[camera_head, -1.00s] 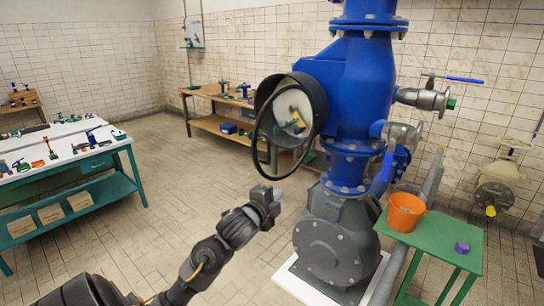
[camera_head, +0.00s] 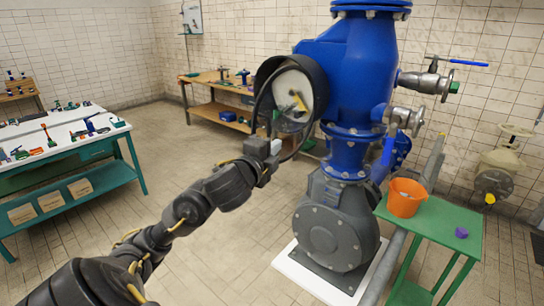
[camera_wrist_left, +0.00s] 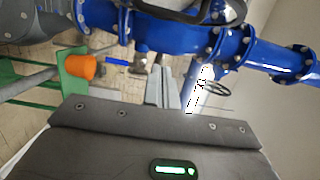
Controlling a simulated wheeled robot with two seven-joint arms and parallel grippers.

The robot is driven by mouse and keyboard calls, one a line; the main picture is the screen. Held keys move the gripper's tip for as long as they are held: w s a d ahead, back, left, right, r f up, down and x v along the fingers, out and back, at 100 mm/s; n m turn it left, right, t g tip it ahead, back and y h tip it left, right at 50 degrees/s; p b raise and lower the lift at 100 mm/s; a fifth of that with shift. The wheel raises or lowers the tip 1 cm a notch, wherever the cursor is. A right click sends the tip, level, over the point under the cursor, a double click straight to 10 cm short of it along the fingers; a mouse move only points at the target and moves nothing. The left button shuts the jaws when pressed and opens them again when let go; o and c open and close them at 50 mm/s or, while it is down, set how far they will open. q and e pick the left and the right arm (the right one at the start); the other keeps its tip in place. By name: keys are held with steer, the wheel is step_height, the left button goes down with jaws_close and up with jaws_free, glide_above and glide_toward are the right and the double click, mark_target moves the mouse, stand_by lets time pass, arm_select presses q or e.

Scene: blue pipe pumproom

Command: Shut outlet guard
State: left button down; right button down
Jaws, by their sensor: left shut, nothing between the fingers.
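The outlet (camera_head: 298,95) is the round, dark-rimmed opening on the left side of the blue pipe body, with a pale inside and something yellow in it. The outlet guard (camera_head: 256,105) is a thin black ring in front of it, standing ajar at an angle. My left gripper (camera_head: 275,146) is shut and empty at the ring's lower left part, hiding a bit of it. I cannot tell whether they touch. In the left wrist view the shut fingers (camera_wrist_left: 163,88) point toward the blue pipework, with a dark curved rim (camera_wrist_left: 190,14) at the top edge. My right gripper is not in view.
A green table (camera_head: 440,232) with an orange bucket (camera_head: 406,198) and a purple piece stands right of the grey pump base (camera_head: 335,235). A white-topped workbench (camera_head: 65,135) is at left, a wooden bench (camera_head: 215,122) behind. The floor between is clear.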

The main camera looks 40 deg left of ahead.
arm_select(q)
steer(key=w+a+p, duration=0.3)
steer(key=w+a, duration=0.2)
stand_by(0.5)
steer(key=shift+w, duration=0.2)
steer(key=shift+s+a, duration=0.1)
steer(key=shift+r, duration=0.1)
